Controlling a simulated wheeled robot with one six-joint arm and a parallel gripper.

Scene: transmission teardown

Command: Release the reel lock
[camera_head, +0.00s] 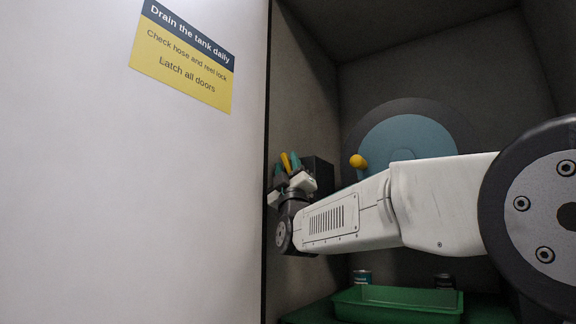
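The hose reel (405,140) is a dark disc with a blue-grey face on the back wall of the compartment, partly hidden behind my arm. A yellow knob (358,161) sticks out at its left. My gripper (286,165) is at the left side of the compartment, its teal-tipped fingers pointing up. A small yellow lever (286,161), which looks like the reel lock, shows between the fingers. I cannot tell whether the fingers touch it. Its lower part is hidden by the gripper.
A dark box (319,176) is just right of my gripper. A white panel (130,200) with a yellow notice (185,58) fills the left. A green tray (398,312) sits low in the compartment, with small cans (362,277) behind it.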

